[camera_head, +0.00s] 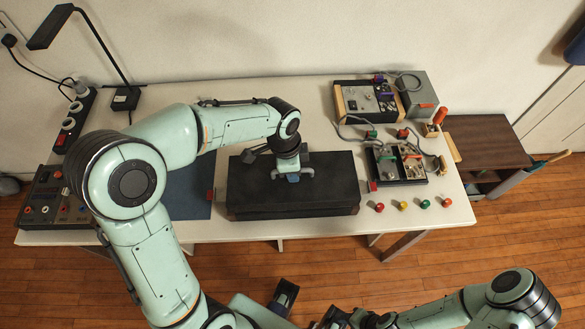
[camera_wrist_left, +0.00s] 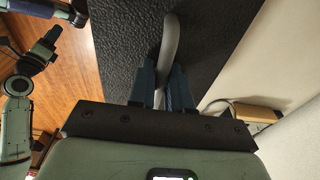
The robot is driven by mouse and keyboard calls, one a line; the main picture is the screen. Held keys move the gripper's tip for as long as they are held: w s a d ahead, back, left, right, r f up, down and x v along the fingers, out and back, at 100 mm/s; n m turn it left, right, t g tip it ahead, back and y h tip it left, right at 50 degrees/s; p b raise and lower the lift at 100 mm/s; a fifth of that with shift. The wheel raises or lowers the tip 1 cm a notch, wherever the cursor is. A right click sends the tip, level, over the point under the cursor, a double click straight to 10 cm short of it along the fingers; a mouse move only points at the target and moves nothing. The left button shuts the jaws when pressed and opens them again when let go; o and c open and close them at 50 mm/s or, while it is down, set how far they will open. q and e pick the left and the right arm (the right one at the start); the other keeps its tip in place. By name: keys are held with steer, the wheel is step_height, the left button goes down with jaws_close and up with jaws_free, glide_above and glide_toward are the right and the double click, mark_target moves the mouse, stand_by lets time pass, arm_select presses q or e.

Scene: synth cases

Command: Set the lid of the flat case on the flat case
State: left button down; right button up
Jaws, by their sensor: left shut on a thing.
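The lid of the flat case (camera_head: 325,178) is a wide black textured slab in the head view. It lies over the flat case (camera_head: 295,212), whose dark front edge shows just below it; I cannot tell whether they touch or a thin gap is left. My left gripper (camera_head: 292,177) is over the middle of the lid. In the left wrist view its blue fingers (camera_wrist_left: 163,88) are shut on the lid's grey curved handle (camera_wrist_left: 170,45). The lid's black surface (camera_wrist_left: 125,50) fills much of that view. My right gripper (camera_head: 338,318) is partly seen at the bottom edge, its jaws unclear.
A dark blue mat (camera_head: 188,195) lies left of the case. Control boxes (camera_head: 402,160) with wires stand at the right, with several coloured knobs (camera_head: 403,205) in front. A button panel (camera_head: 55,200) and a desk lamp (camera_head: 125,97) are at the left. The white table (camera_head: 300,92) is clear behind.

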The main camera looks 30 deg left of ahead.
arm_select(q)
steer(key=shift+f+b, duration=0.8)
steer(key=shift+f, duration=0.35)
stand_by(0.4)
steer(key=c, duration=1)
jaws_free()
steer(key=r, duration=0.4)
steer(key=a+r+p, duration=0.1)
steer(key=r, duration=0.4)
steer(key=s+r+p, duration=0.1)
steer(key=r, duration=0.3)
steer(key=shift+a+r, duration=0.15)
steer(key=shift+r, duration=0.05)
